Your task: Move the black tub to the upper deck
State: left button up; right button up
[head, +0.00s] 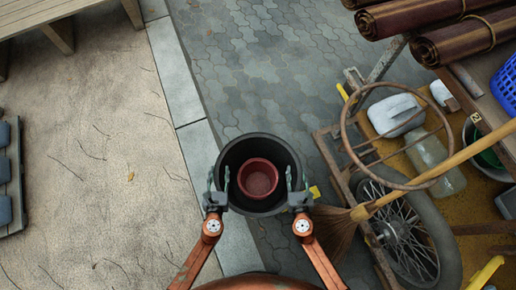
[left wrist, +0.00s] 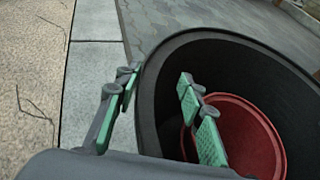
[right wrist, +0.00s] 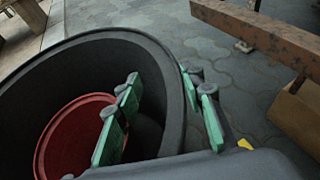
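The black tub (head: 262,143) stands in front of me at bottom centre of the head view, with a red pot (head: 258,177) inside it. My left gripper (head: 218,182) is at the tub's left rim. In the left wrist view one green-padded finger is outside the black tub's wall (left wrist: 152,110) and one inside, spread apart. My right gripper (head: 297,181) is at the right rim. In the right wrist view its fingers are also spread, one inside and one outside the wall (right wrist: 176,85). A raised wooden deck (head: 478,92) is at upper right. The tub's underside is hidden.
At right is a cart with a spoked wheel (head: 405,235), a rusty ring (head: 349,120), a broom (head: 343,222) and a white jerrycan (head: 394,112). Brown rolls (head: 455,42) and a blue basket (head: 507,85) lie at upper right. Grey paving (head: 262,70) beyond the tub is clear.

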pick_arm(q)
grip_shut()
pick_arm(e)
grip_shut()
jog(key=shift+r, duration=0.1)
dwell(0.4)
